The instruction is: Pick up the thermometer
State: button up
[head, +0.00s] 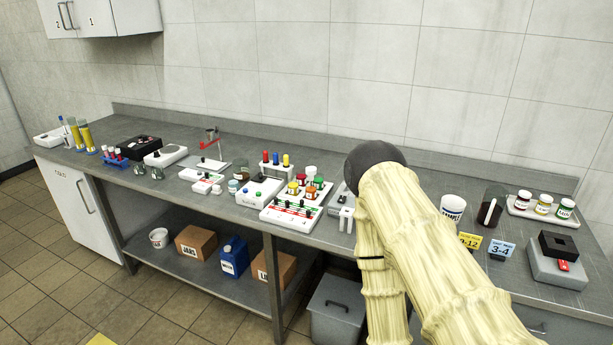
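I cannot pick out a thermometer with certainty. A slim white stick (490,211) leans in a dark glass beaker (497,196) at the right of the bench; it is too small to tell whether it is a thermometer. A small red item (564,266) is at the front of a grey device with a black block (558,245) at the far right; its kind is unclear too. My pale, ribbed arm rises from the lower right to a dark joint and folds back down, covering part of the bench. My gripper is not visible.
The long grey bench (330,135) runs along a tiled wall. Racks and mixers crowd the left. Boxes (196,242) sit on the lower shelf.

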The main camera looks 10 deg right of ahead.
aim_at(310, 170)
jog(key=u, duration=0.05)
jog(key=i, duration=1.05)
jog(key=z, duration=0.65)
